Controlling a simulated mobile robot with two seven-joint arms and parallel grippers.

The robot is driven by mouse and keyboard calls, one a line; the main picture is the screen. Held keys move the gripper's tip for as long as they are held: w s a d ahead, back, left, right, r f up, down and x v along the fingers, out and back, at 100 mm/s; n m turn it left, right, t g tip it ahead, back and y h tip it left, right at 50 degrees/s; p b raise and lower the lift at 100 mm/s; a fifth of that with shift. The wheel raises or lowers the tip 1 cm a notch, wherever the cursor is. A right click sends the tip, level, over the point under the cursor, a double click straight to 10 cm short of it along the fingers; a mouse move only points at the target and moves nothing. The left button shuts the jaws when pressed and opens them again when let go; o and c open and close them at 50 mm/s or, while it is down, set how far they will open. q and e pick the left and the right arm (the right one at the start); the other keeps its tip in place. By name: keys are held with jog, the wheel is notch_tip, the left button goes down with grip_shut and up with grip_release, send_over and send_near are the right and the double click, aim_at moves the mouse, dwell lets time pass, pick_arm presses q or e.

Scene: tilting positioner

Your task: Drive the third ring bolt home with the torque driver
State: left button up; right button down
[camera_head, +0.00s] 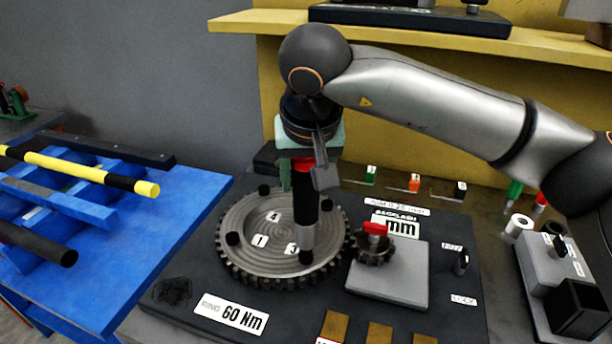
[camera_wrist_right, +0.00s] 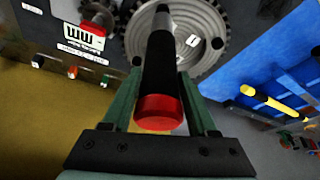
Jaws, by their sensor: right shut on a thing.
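The torque driver (camera_head: 307,210), black with a red end cap, stands nearly upright above the ring gear (camera_head: 231,213). My right gripper (camera_head: 303,182) is shut on it from above. In the right wrist view the driver (camera_wrist_right: 161,65) lies between the green fingers (camera_wrist_right: 158,92). The driver's grey lower end is at the third ring bolt (camera_head: 306,258), beside label 3. I cannot tell whether it is fully seated on the bolt. Other black bolts show at the ring's left (camera_head: 232,239), back (camera_head: 264,190) and right (camera_head: 326,204). My left gripper is out of view.
A small pinion with a red top (camera_head: 375,230) stands on a grey block (camera_head: 398,288) close right of the ring. A "60 Nm" plate (camera_head: 231,312) lies in front. A blue bench with bars (camera_head: 150,225) is at left. A yellow shelf (camera_head: 440,38) runs behind.

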jog(key=shift+s+f, duration=0.1)
jog(key=shift+f, duration=0.3)
dwell(1.3)
